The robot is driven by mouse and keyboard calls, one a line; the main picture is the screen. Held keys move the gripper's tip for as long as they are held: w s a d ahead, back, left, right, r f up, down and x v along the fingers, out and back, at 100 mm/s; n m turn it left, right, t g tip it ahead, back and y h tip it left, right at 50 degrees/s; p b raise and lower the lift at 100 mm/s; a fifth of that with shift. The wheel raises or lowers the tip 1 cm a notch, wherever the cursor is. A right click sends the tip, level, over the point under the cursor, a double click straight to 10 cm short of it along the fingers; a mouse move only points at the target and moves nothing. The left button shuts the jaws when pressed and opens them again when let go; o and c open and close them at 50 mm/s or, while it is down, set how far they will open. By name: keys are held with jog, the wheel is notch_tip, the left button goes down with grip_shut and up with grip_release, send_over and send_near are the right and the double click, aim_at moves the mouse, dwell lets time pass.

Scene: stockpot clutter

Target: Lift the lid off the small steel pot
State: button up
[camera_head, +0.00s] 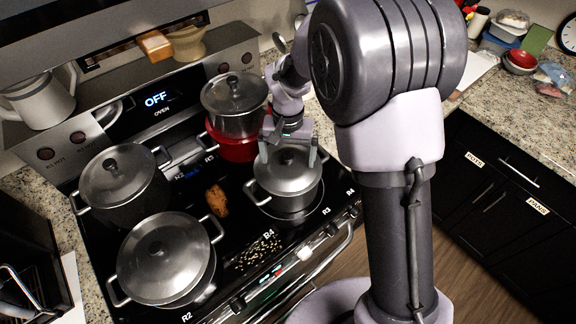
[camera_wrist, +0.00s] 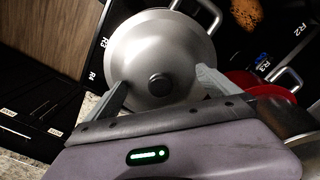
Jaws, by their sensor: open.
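The small steel pot (camera_head: 276,196) stands on the front right burner of the black cooktop, with its lid (camera_head: 287,168) on. The lid is a shiny steel dome with a dark round knob (camera_wrist: 160,85) at its centre. My gripper (camera_head: 288,156) is over this lid, its fingers pointing down on either side of the knob. In the wrist view my gripper (camera_wrist: 161,92) is open, with the knob between the spread fingers and a gap on each side. I cannot tell how far the fingertips are above the lid.
A lidded steel pot on a red pot (camera_head: 232,148) stands just behind. Two larger lidded pots (camera_head: 165,258) (camera_head: 118,176) stand at the left. A brown food piece (camera_head: 217,201) and scattered seeds (camera_head: 256,254) lie on the cooktop. The counter (camera_head: 500,110) is at the right.

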jog(key=shift+d, duration=0.1)
jog(key=c, duration=1.6)
grip_shut()
jog(key=shift+s, duration=0.1)
